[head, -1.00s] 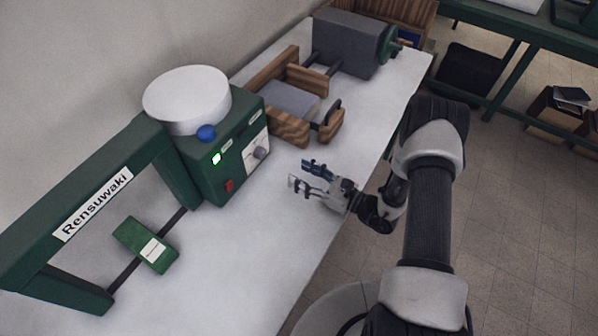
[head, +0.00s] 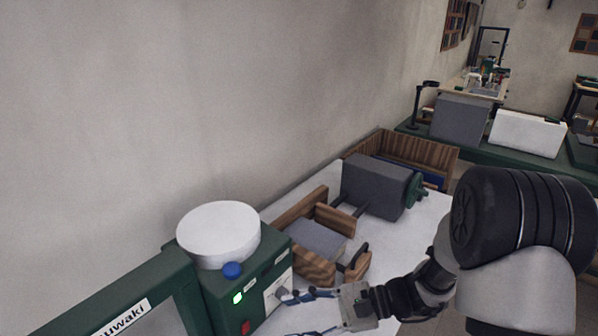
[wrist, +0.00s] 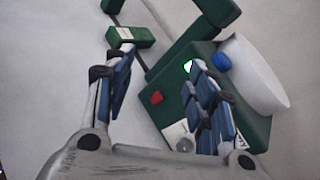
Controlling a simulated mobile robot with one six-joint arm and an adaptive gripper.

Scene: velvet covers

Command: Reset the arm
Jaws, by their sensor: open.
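My gripper (head: 312,312) is open and empty, above the white table near the front of the green machine. In the wrist view its two blue-padded fingers (wrist: 165,90) stand wide apart with nothing between them. The green machine (head: 262,290) has a white round top (head: 218,234), a blue knob (head: 232,270), a lit green light and a red switch. It also shows in the wrist view (wrist: 165,80), behind the fingers.
A wooden holder with a grey block (head: 315,240) and a dark grey motor-like box (head: 375,187) stand farther back on the table (head: 425,222). A wooden crate (head: 400,148) is behind them. A green bench (head: 480,153) with boxes stands beyond. A wall runs along the left.

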